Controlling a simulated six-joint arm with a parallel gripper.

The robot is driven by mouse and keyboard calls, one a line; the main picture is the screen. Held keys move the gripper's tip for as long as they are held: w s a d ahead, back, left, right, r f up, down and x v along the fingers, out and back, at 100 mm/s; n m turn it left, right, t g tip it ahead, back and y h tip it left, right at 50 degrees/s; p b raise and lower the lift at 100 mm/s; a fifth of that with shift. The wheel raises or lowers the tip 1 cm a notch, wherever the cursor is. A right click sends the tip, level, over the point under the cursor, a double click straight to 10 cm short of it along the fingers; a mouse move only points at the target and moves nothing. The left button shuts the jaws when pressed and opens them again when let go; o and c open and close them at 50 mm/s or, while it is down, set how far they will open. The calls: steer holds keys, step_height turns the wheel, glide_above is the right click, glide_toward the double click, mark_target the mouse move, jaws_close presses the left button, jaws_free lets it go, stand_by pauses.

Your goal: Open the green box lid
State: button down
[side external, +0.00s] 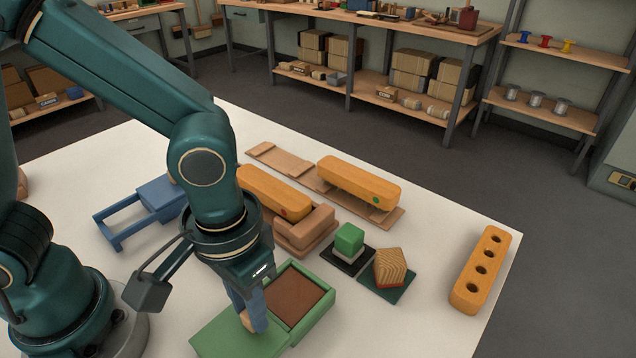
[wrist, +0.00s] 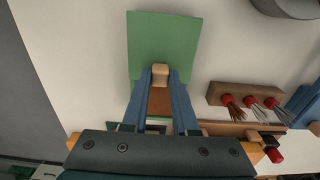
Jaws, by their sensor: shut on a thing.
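The green box (side external: 318,319) sits on the white table with its brown inside showing. Its flat green lid (side external: 222,338) lies toward the front left of the box, shifted off most of the opening; it also shows at the top of the wrist view (wrist: 165,35). A small wooden knob (wrist: 160,70) stands on the lid. My gripper (side external: 248,318) points down with its blue fingers shut on the knob, as the wrist view shows (wrist: 160,78). The fingers and palm hide part of the box in the wrist view.
Behind the box stand a pinkish-brown cradle (side external: 305,232), orange blocks (side external: 358,182), a green cube (side external: 349,238) and a wood-grained block (side external: 391,268). A blue frame (side external: 125,222) is at the left. An orange block with holes (side external: 481,270) is at the right. The front right table is clear.

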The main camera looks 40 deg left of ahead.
steer(key=c, duration=0.7)
jaws_free()
steer(key=shift+s, duration=0.15)
steer(key=shift+r, duration=2.55)
steer(key=shift+a+r+t, duration=0.85)
steer(key=shift+a+t, duration=0.1)
steer(key=shift+a, duration=1.05)
steer(key=shift+a+r+t, duration=0.85)
steer(key=shift+a+t, duration=0.05)
steer(key=shift+a, duration=1.1)
steer(key=shift+a+r+t, duration=0.85)
steer(key=shift+a+t, duration=0.1)
steer(key=shift+a, duration=1.05)
